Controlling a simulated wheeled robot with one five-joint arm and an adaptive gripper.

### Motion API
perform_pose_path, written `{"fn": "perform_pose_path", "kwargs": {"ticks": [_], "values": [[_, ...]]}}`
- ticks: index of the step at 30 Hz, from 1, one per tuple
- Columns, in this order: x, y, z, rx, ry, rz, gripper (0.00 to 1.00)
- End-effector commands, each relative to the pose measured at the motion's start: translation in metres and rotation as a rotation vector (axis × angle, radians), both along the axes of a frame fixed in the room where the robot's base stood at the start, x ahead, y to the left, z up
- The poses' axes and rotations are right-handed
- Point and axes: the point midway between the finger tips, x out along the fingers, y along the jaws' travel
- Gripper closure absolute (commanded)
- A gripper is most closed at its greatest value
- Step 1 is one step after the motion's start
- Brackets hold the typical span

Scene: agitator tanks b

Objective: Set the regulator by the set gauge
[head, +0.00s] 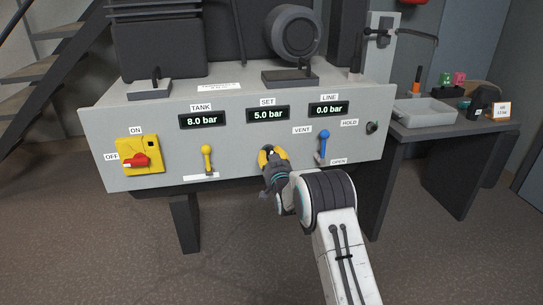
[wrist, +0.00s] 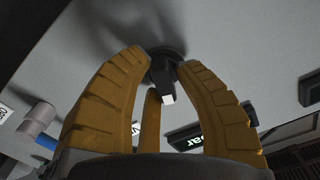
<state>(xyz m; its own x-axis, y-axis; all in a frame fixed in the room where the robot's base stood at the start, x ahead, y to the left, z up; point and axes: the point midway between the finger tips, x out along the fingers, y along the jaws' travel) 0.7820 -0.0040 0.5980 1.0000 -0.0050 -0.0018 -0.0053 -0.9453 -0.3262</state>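The SET gauge (head: 267,114) reads 5.0 bar. The TANK gauge (head: 203,120) reads 8.0 bar and the LINE gauge (head: 328,109) reads 0.0 bar. My gripper (head: 271,152) is at the panel front, below the SET gauge, and hides most of the regulator there. In the wrist view, the regulator is a black knob (wrist: 164,72) with a white mark on its end. The yellow fingers of my gripper (wrist: 164,66) stand around the knob, with two tips against its sides.
Left on the panel (head: 240,170) are a red switch handle (head: 135,160), lying sideways, and a yellow-knobbed lever (head: 207,153). A blue lever (head: 324,140) stands upright just right of my gripper. A dark knob (head: 372,128) is by HOLD. A side table holds a grey tray (head: 425,116).

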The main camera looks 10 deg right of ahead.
Motion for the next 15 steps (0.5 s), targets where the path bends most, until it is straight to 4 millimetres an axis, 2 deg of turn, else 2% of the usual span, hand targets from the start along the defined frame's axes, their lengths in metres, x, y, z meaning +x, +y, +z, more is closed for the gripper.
{"fn": "perform_pose_path", "kwargs": {"ticks": [1,7,15], "values": [[0.0000,0.0008,0.0001,0.000,0.000,0.001,0.67],[0.0000,-0.0004,0.0006,0.000,-0.002,-0.001,0.50],[-0.0004,-0.0011,0.0008,0.000,-0.002,-0.002,0.50]]}}
